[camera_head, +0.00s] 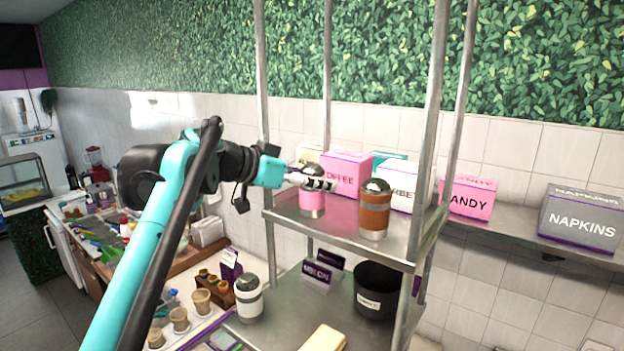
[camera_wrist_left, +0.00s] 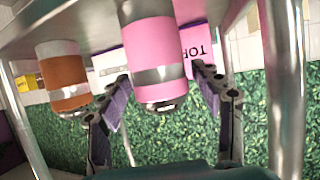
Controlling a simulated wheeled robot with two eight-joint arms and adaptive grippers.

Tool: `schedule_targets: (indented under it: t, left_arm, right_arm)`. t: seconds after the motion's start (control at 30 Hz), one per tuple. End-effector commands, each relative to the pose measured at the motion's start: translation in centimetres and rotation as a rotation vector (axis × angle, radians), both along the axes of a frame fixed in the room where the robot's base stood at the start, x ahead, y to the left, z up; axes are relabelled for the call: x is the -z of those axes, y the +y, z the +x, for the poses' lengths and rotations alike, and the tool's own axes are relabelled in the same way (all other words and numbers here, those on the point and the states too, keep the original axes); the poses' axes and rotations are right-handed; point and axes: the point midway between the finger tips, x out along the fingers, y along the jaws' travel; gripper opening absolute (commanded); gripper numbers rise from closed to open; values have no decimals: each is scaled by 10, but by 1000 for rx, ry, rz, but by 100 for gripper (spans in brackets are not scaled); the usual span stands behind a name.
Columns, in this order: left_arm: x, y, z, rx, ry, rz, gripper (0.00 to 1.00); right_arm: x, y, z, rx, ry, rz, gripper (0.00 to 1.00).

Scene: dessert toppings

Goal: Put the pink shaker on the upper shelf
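The pink shaker (camera_head: 312,204), with a metal top, stands upright on the upper shelf (camera_head: 345,236) of the metal rack. My left gripper (camera_head: 318,181) is at its upper part. In the left wrist view, which is upside down, the pink shaker (camera_wrist_left: 153,50) lies between the two spread fingers of the gripper (camera_wrist_left: 160,93). A gap shows on the right finger's side; contact on the left side cannot be told. My right gripper is not in view.
A brown shaker (camera_head: 375,210) stands on the same shelf to the right, with boxes, including a pink box (camera_head: 345,174), behind. Rack posts (camera_head: 428,135) rise near the arm. A white shaker (camera_head: 249,299) and black bin (camera_head: 377,290) are below.

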Motion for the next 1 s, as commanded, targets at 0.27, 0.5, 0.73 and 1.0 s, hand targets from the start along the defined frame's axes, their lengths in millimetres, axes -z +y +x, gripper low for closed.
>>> schedule_targets:
  t: [0.27,0.5,0.73,1.0]
  left_arm:
    - [-3,0,0,0,0,0,66]
    - [-15,27,-20,-4,0,0,66]
    - [-34,63,-49,-5,1,-1,66]
    - [-47,85,-68,-2,0,0,66]
  right_arm:
    - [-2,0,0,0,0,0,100]
    - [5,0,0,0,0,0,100]
    - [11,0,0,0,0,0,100]
    - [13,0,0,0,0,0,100]
